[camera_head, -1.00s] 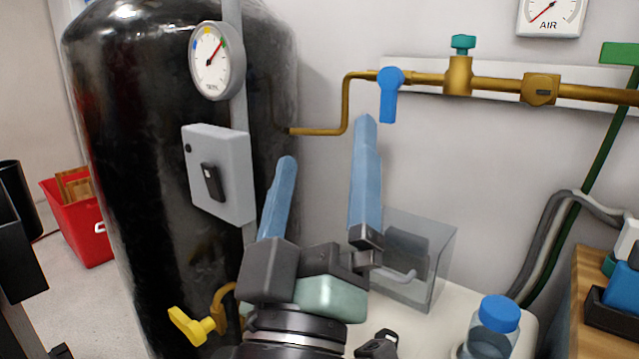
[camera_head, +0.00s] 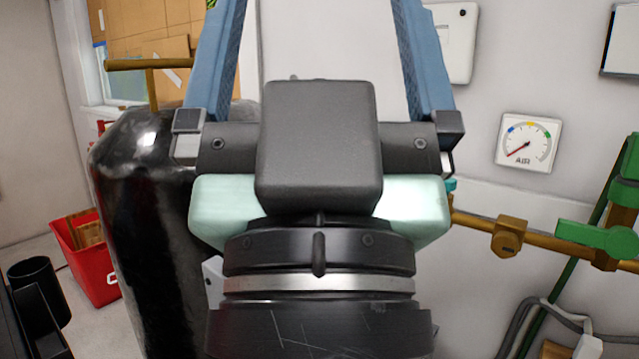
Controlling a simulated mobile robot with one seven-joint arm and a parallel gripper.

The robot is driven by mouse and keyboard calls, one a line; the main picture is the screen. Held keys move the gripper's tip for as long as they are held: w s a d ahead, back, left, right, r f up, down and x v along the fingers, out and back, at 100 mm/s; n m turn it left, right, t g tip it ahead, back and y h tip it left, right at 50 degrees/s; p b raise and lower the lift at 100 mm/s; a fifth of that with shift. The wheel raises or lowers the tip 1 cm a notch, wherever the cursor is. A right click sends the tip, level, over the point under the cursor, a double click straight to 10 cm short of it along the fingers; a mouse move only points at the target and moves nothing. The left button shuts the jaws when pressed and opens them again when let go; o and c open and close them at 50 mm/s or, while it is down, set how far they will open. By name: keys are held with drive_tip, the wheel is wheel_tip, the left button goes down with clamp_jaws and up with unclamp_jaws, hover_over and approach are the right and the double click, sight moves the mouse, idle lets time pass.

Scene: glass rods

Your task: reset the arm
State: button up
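My gripper (camera_head: 318,60) fills the middle of the head view, close to the camera and pointing up. Its two blue fingers stand wide apart, with nothing between them except the wall behind. The fingertips run out of the top of the frame. The gripper's dark body and pale green housing hide much of the black tank's right side and the wall behind.
The black tank (camera_head: 150,215) stands at left, with a red bin (camera_head: 88,262) and a black bin (camera_head: 38,290) on the floor beyond. A brass pipe (camera_head: 545,240) with a green valve handle (camera_head: 600,237) and an AIR gauge (camera_head: 528,142) are on the right wall.

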wheel_tip(320, 180, up, 18)
drive_tip(key=p, duration=1.6)
drive_tip(key=shift+r, duration=0.25)
